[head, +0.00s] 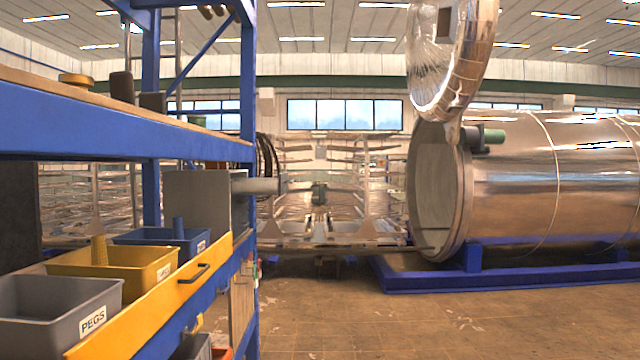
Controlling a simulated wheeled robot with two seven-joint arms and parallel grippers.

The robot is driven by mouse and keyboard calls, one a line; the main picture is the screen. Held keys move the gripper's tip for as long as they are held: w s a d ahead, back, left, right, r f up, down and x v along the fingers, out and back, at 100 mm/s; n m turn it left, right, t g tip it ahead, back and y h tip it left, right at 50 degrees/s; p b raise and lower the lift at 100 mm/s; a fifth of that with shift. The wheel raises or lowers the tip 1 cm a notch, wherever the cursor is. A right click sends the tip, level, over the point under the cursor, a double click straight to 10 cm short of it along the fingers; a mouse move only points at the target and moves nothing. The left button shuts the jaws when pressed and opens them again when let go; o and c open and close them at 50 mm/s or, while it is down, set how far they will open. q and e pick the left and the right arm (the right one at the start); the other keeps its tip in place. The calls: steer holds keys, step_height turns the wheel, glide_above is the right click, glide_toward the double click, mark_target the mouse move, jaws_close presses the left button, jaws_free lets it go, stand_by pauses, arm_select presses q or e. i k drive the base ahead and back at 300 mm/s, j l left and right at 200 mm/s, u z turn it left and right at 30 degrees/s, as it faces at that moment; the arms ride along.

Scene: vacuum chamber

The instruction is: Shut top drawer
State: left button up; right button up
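A drawer with a yellow front (140,312) and a dark bar handle (193,274) is at the lower left, in the blue rack (120,125). Its inside is visible from above, with a grey bin labelled PEGS (52,312), a yellow bin (115,268) and a blue bin (165,240). The drawer looks open, but how far it stands out is hard to tell from this angle. A second, yellowish handle (197,323) shows lower down, partly hidden. Neither of my grippers is in view, and nothing is seen touching the drawer.
A blue rack post (248,90) stands just right of the drawer. A grey box (198,198) with a grey cylinder is behind the bins. A large metal chamber (560,180) on a blue base (480,275) stands at the right. The brown floor (330,315) in front is clear.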

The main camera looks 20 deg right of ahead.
mark_target(279, 185)
steer(key=i+l+z, duration=0.1)
steer(key=i+l, duration=0.85)
steer(key=i, duration=0.2)
steer(key=i+l+z, duration=0.15)
steer(key=i+l, duration=0.3)
steer(key=i, duration=0.15)
steer(key=i+l, duration=0.1)
steer(key=i, duration=0.2)
steer(key=i+l, duration=0.1)
steer(key=i, duration=0.25)
